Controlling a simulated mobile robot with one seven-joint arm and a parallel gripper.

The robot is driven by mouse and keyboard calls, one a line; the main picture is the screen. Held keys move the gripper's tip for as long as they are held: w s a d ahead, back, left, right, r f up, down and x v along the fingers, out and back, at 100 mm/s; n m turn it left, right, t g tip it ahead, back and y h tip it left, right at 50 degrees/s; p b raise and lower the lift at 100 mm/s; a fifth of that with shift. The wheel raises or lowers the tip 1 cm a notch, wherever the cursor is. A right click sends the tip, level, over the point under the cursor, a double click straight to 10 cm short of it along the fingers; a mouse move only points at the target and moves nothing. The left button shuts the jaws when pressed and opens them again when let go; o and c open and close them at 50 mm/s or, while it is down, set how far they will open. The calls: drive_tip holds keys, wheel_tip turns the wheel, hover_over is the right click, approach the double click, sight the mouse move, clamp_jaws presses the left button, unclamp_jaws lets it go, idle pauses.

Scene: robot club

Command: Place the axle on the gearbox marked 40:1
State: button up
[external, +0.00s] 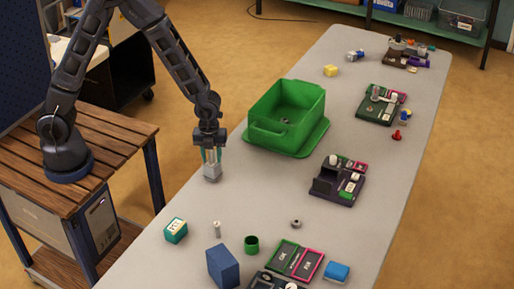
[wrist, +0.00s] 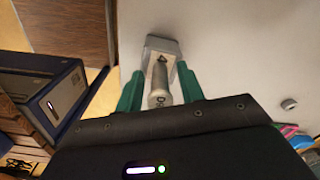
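A small grey block (external: 211,172) stands on the table below my gripper. In the wrist view my gripper (wrist: 160,72) appears open. I cannot tell which part is the axle or gearbox, or read any 40:1 mark. Another small upright cylinder (external: 217,229) stands nearer the front.
A green bin (external: 285,112) stands on the table right of my gripper. In front are a teal labelled box (external: 175,230), a blue block (external: 222,266), a green cup (external: 251,244) and a small grey ring (external: 296,223). Dark part trays line the right side.

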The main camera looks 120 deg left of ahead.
drive_tip(key=shift+r, duration=0.1)
wheel_tip(320, 180, up, 12)
drive_tip(key=shift+r, duration=0.15)
idle(0.6)
drive_tip(key=s+d+r+n+t+y, duration=0.1)
drive_tip(key=s+d+r+n, duration=0.25)
drive_tip(key=d+r, duration=0.45)
drive_tip(key=s+d+r+n+t, duration=0.1)
drive_tip(key=s+d+r+n, duration=0.25)
drive_tip(key=d+r, duration=0.35)
drive_tip(key=s+d+r+n+t, duration=0.1)
drive_tip(key=s+d+r+n, duration=0.1)
drive_tip(key=s, duration=0.3)
drive_tip(key=s+d+r+n, duration=0.2)
drive_tip(key=s+d, duration=0.3)
drive_tip(key=s, duration=0.1)
drive_tip(key=s+d+r+n+t+h, duration=0.1)
drive_tip(key=s+d+r+n, duration=0.1)
drive_tip(key=s+d, duration=0.2)
drive_tip(key=shift+s+r+n+t, duration=0.3)
drive_tip(key=shift+s, duration=0.5)
